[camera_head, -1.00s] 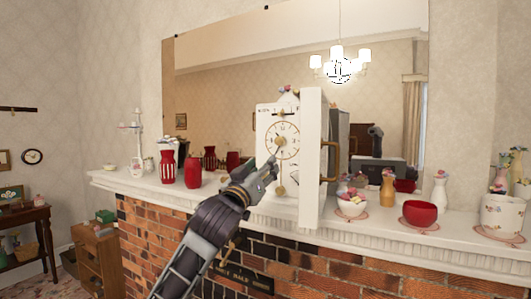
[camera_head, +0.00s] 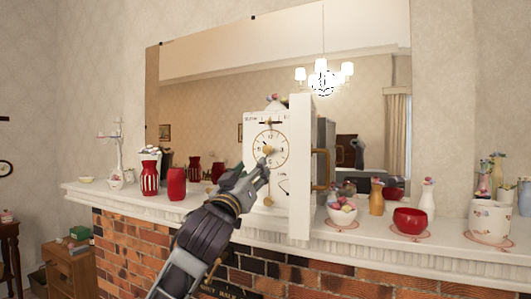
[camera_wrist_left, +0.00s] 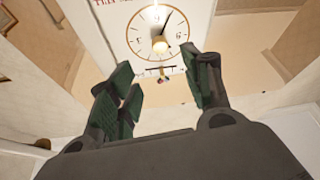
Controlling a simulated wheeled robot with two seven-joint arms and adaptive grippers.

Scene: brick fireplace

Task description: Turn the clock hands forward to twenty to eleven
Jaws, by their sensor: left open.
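The white clock (camera_head: 251,135) stands on the mantel with its front door (camera_head: 300,170) swung open to the right. Its round dial (camera_head: 269,148) has a gold ring and a gold hub; the hands are too small to read surely. My right gripper is out of view.
Red vases (camera_head: 177,184) stand left of the clock. A bowl (camera_head: 342,215), a red bowl (camera_head: 410,221) and a floral pot (camera_head: 490,220) stand to the right. A large mirror (camera_head: 225,100) is behind. The open door stands close to my gripper's right.

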